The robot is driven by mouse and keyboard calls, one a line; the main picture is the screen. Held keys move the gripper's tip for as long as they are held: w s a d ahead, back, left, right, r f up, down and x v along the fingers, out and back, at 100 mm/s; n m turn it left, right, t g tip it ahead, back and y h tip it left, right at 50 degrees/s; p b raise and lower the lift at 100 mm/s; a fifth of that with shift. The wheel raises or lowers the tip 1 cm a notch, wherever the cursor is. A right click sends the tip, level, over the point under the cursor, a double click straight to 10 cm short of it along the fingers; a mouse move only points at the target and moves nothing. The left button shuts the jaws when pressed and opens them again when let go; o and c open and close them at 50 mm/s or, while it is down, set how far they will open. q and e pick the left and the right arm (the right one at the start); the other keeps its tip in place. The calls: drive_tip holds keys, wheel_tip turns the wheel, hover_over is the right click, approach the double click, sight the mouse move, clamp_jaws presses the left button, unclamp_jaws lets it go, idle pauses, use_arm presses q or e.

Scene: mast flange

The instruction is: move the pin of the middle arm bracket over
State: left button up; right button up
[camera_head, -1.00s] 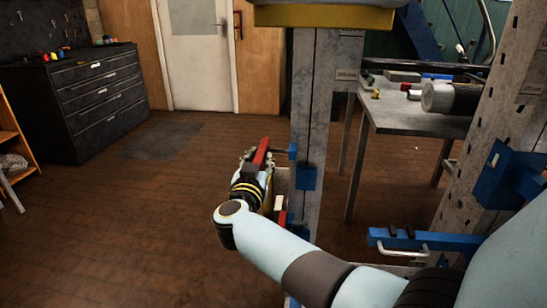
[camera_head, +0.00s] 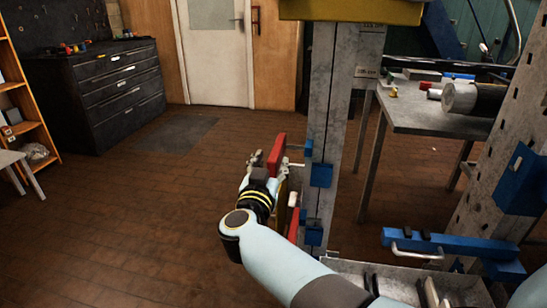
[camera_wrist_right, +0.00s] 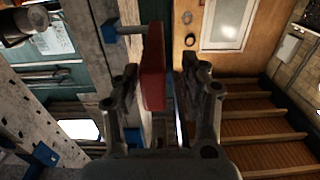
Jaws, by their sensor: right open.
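My right gripper (camera_head: 268,168) is in the middle of the head view, just left of the grey steel post (camera_head: 330,110). A flat red piece (camera_head: 276,152) stands upright at its fingers. In the right wrist view this red piece (camera_wrist_right: 153,65) lies between the two open fingers of my right gripper (camera_wrist_right: 158,85), nearer the left one. A thin rod runs from the red piece toward a small blue block (camera_head: 308,147) on the post. Blue brackets (camera_head: 321,175) sit on the post below. I cannot tell which part is the pin. My left gripper is out of view.
A blue beam (camera_head: 450,245) with a metal handle lies at the lower right. A perforated steel upright (camera_head: 485,150) stands at right. A grey workbench (camera_head: 440,118) with metal parts is behind. The brown floor at left is free, before the black drawer cabinet (camera_head: 95,90).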

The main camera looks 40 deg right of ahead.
drive_tip(key=shift+v, duration=1.85)
